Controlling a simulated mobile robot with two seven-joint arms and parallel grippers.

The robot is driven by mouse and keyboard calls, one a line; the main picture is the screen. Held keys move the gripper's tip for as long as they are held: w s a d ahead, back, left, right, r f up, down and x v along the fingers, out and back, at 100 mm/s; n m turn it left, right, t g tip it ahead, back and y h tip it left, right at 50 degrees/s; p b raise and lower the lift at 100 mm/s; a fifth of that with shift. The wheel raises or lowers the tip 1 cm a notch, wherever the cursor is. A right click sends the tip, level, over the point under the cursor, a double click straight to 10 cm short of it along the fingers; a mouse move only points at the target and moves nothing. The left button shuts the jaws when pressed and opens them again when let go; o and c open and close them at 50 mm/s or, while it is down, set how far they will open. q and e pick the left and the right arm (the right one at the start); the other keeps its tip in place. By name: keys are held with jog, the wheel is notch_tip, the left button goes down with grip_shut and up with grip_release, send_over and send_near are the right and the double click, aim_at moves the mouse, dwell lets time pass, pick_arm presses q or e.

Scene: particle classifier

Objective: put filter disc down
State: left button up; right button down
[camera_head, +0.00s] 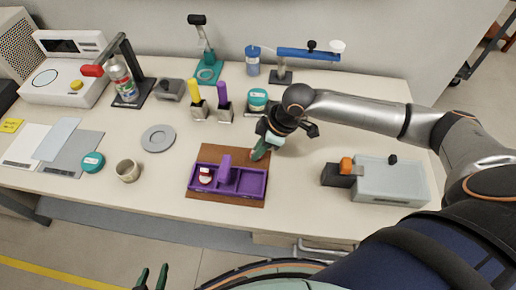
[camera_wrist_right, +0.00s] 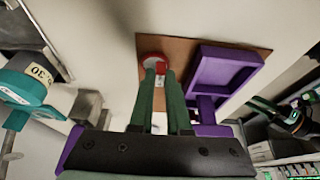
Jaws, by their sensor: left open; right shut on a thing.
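My right gripper (camera_wrist_right: 160,88) is shut on a small round red disc (camera_wrist_right: 152,58) with a white part, which I take to be the filter disc. The disc is at its fingertips, over or on the back right part of the brown board (camera_wrist_right: 178,45); I cannot tell whether it touches. In the head view my right gripper (camera_head: 262,152) points down behind the purple tray (camera_head: 250,192), and the disc is hidden there. A small red and white piece (camera_head: 205,175) sits in the tray's left compartment. My left gripper (camera_head: 152,278) is open and empty at the bottom edge.
A grey box with an orange knob (camera_head: 347,165) stands right of the board. Yellow (camera_head: 195,92) and purple (camera_head: 223,92) handled tools and a teal jar (camera_head: 258,100) stand behind. The front table strip is clear.

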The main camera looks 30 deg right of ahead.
jog(key=shift+f, duration=0.1)
jog(key=c, duration=1.2)
grip_release()
jog(key=shift+c, duration=0.2)
jog(key=o, duration=0.4)
jog(key=shift+c, duration=0.2)
